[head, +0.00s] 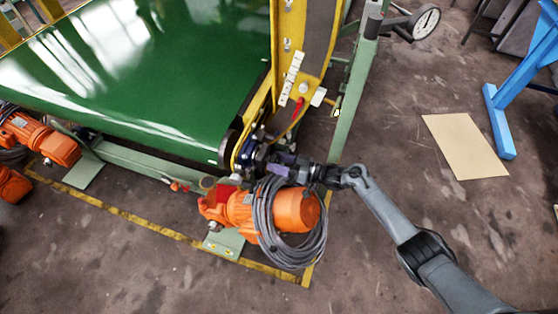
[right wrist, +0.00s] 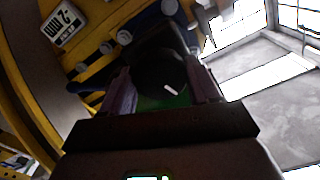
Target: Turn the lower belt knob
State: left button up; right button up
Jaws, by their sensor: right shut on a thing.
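The black round belt knob (right wrist: 160,70) sits between the two fingers of my right gripper (right wrist: 162,88) in the right wrist view. The fingers are shut on it from both sides. In the head view my right gripper (head: 272,160) reaches in from the right to the corner of the machine, just above the orange motor (head: 290,210). The knob is hidden or too small to make out there. The green belt (head: 150,70) lies to the left of the gripper. My left gripper is not in view.
A coiled grey cable (head: 272,235) hangs around the orange motor, close below the gripper. A yellow machine frame (head: 290,60) rises just above. A pale green post (head: 352,100) stands to the right. Free floor lies right, with a tan sheet (head: 463,145) and a blue stand (head: 500,120).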

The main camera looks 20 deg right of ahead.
jog(key=shift+m, duration=0.6)
jog(key=o, duration=1.1)
jog(key=shift+c, duration=0.2)
jog(key=shift+s+d, duration=0.1)
jog(key=p+v, duration=0.2)
jog(key=v, duration=0.8)
jog(key=shift+s+d+p, duration=0.2)
jog(key=shift+s+p, duration=0.05)
jog(key=shift+p, duration=0.1)
